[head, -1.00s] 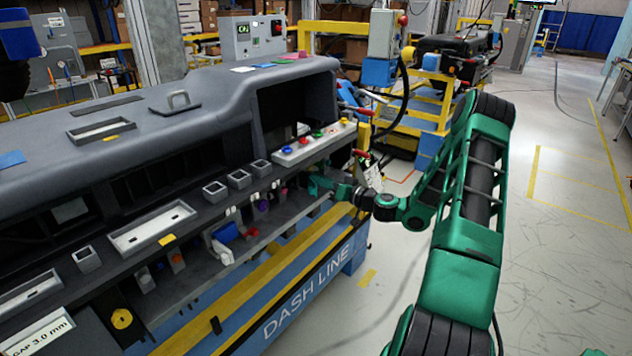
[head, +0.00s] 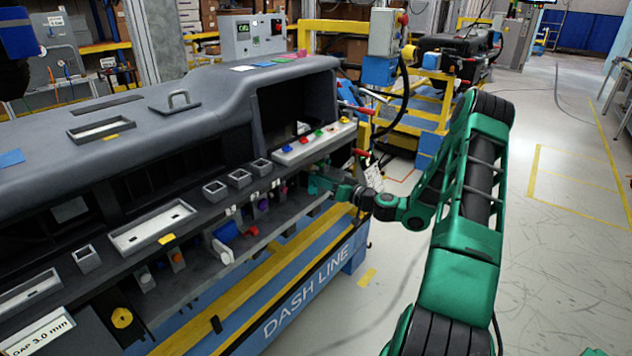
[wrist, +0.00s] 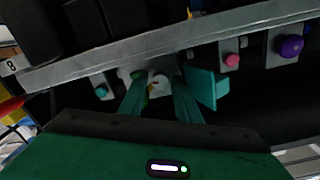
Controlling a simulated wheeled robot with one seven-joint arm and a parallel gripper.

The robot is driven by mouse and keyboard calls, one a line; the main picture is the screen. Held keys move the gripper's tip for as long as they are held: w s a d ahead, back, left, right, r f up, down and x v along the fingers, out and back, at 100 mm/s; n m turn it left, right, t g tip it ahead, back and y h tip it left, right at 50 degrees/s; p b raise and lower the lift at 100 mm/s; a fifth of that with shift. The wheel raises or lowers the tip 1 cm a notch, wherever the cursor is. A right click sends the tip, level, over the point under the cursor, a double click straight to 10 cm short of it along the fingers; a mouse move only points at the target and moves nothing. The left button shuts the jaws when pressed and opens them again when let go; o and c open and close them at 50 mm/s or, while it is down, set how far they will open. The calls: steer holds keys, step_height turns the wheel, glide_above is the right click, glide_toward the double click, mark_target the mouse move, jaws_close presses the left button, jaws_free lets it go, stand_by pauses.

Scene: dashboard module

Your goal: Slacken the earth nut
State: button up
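My gripper (wrist: 160,88) shows in the wrist view with its two green fingers pointing into the recess under the dashboard's grey ledge. The fingers are apart, one on each side of a small pale fitting (wrist: 159,80) with a dark reddish spot and a bit of yellow-green near the left finger. This may be the earth nut, but it is too small and dark to be sure. Whether the fingers touch it I cannot tell. In the head view, my gripper (head: 318,184) is under the right end of the dashboard, its tips mostly hidden.
In the wrist view, a teal plate (wrist: 207,88) stands close right of the fingers. A teal knob (wrist: 101,91) is on the left; a pink knob (wrist: 232,60) and a purple knob (wrist: 290,46) are on the right. The grey ledge (wrist: 150,50) runs close above.

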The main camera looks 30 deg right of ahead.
steer(key=shift+s, duration=0.1)
steer(key=v, duration=1)
steer(key=shift+s, duration=0.25)
steer(key=shift+d+f, duration=0.1)
steer(key=s+a+f+n+g, duration=0.1)
steer(key=s+a+n+g, duration=0.1)
steer(key=s+a+g, duration=0.35)
steer(key=s+a+f+n+g, duration=0.1)
steer(key=s+a+n+g, duration=0.15)
steer(key=a+g, duration=0.45)
steer(key=s+r+m+g+h, duration=0.2)
steer(key=s+r+m, duration=0.3)
steer(key=s, duration=0.9)
steer(key=s+r+m+g+h, duration=0.2)
steer(key=s+r+m, duration=0.3)
steer(key=s, duration=0.9)
step_height(320, 180, up, 3)
steer(key=shift+d+r+h, duration=0.1)
steer(key=shift+d+h, duration=0.25)
steer(key=shift+h, duration=0.45)
